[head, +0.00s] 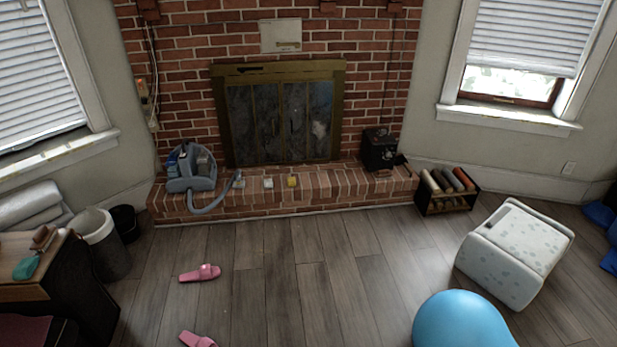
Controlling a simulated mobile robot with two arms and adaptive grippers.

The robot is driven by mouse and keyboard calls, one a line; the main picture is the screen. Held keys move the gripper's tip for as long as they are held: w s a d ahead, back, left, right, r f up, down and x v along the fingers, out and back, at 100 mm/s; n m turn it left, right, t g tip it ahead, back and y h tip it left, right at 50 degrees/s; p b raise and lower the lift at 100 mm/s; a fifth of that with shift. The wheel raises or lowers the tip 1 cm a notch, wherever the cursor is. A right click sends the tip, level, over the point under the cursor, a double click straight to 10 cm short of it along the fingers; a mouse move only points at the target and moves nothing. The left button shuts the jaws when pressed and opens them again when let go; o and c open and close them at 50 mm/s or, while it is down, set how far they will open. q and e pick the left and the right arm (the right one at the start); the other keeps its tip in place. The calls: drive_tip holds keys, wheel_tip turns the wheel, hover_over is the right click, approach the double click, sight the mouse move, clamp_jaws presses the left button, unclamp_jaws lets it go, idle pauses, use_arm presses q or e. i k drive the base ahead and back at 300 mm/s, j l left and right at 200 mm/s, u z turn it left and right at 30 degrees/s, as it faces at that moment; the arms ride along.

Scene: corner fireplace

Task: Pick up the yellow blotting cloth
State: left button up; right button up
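A small yellow item (292,181) lies on the brick hearth in front of the fireplace doors. It is the only clearly yellow loose thing in view, and it is too small to tell for sure that it is the blotting cloth. A small pale item (268,183) lies just to its left. Neither of my grippers is in the head view.
The hearth (330,195) also holds a blue-grey vacuum-like machine (192,168) with a hose and a black box (379,150). Pink slippers (200,273) lie on the floor. A blue ball (462,322), white stool (516,252) and rack (447,205) stand right. Mid-floor is mostly clear.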

sight(291, 181)
drive_tip(key=i+z, duration=0.1)
drive_tip(key=i, duration=3.65)
drive_tip(key=i+u, duration=0.25)
drive_tip(key=i, duration=0.2)
drive_tip(key=i+l+u, duration=0.2)
drive_tip(key=i, duration=0.25)
